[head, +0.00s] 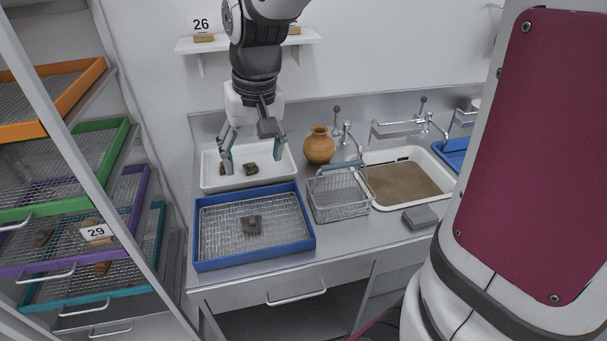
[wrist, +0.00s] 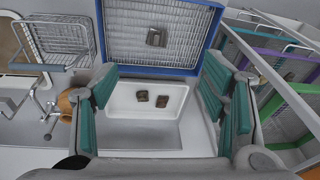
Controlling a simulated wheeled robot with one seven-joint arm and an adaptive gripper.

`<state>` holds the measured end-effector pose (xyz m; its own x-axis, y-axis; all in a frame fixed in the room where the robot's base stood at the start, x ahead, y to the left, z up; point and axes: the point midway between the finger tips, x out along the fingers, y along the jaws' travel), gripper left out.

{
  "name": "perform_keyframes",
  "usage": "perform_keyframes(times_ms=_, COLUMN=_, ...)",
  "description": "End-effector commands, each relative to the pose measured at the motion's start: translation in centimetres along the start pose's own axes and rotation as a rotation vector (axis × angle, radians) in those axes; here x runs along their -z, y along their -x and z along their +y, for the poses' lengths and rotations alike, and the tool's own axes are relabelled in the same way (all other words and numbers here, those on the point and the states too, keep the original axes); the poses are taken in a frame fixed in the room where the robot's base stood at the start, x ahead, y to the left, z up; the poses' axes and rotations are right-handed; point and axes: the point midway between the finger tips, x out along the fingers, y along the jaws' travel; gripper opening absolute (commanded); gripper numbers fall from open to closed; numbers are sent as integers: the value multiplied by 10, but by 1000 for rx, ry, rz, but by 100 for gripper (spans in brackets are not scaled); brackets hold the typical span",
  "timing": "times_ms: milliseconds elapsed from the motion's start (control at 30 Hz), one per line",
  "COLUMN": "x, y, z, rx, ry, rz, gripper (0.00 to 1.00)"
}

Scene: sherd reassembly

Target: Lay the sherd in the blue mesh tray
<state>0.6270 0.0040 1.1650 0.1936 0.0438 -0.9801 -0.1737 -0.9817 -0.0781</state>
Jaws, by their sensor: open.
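The blue mesh tray (head: 206,247) sits on the counter, with one grey-brown sherd (head: 251,224) lying on its mesh; the same sherd shows in the wrist view (wrist: 156,37). Behind the tray is a white basin (head: 209,183) holding two dark brown sherds, one at its middle right (head: 251,169) and one at its left (head: 224,169). In the wrist view they lie side by side (wrist: 142,96) (wrist: 162,101). My gripper (head: 253,156) is open above the white basin. Its teal-padded fingers are wide apart with nothing between them.
A wire basket (head: 340,197) stands right of the tray, with an orange clay pot (head: 319,147) behind it. A sink with brown contents (head: 402,187) and a grey block (head: 420,217) are further right. A rack of coloured mesh trays (head: 62,160) stands left.

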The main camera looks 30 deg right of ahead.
Motion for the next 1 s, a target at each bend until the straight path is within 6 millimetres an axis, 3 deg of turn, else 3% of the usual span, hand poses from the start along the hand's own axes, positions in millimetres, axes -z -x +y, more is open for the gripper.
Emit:
perform_keyframes(times_ms=33, x=-13, y=18, z=2, rx=8, ry=17, rz=29, gripper=67)
perform_keyframes(times_ms=200, x=-57, y=58, z=9, rx=15, ry=74, rz=104, gripper=67)
perform_keyframes(times_ms=500, x=-132, y=94, z=25, rx=-7, ry=163, rz=227, gripper=67)
perform_keyframes(times_ms=700, x=-155, y=98, z=30, rx=-23, ry=190, rz=263, gripper=67)
perform_keyframes(times_ms=1000, x=-158, y=98, z=31, rx=-25, ry=194, rz=267, gripper=67)
